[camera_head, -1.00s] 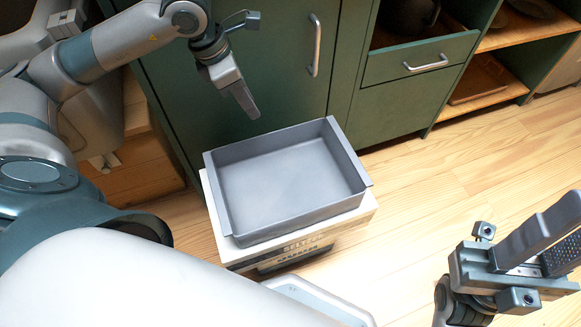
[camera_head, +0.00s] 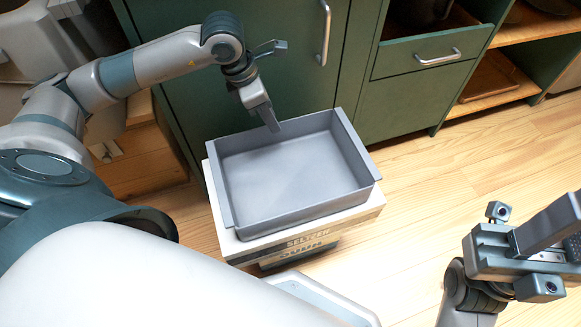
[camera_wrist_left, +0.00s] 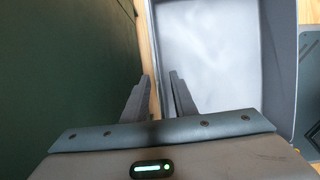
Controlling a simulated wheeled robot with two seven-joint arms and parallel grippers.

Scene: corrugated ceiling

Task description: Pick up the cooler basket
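The cooler basket is a grey open rectangular bin (camera_head: 300,212), empty, sitting upright on a box marked "SELTZER" (camera_head: 310,238). My left gripper (camera_head: 271,122) is at the basket's far long rim, beside the cabinet. In the left wrist view the two fingers (camera_wrist_left: 160,82) are apart, one on the cabinet side and one over the basket's interior (camera_wrist_left: 215,50). The wall's edge runs toward the gap between them; whether they touch it, I cannot tell. My right gripper (camera_head: 562,235) is at the lower right, away from the basket, its fingers apart and empty.
A green cabinet (camera_head: 290,80) stands close behind the basket, with a metal handle (camera_head: 325,35). A drawer (camera_head: 430,55) and open wooden shelves (camera_head: 495,92) are at upper right. The wooden floor (camera_head: 440,180) right of the box is clear.

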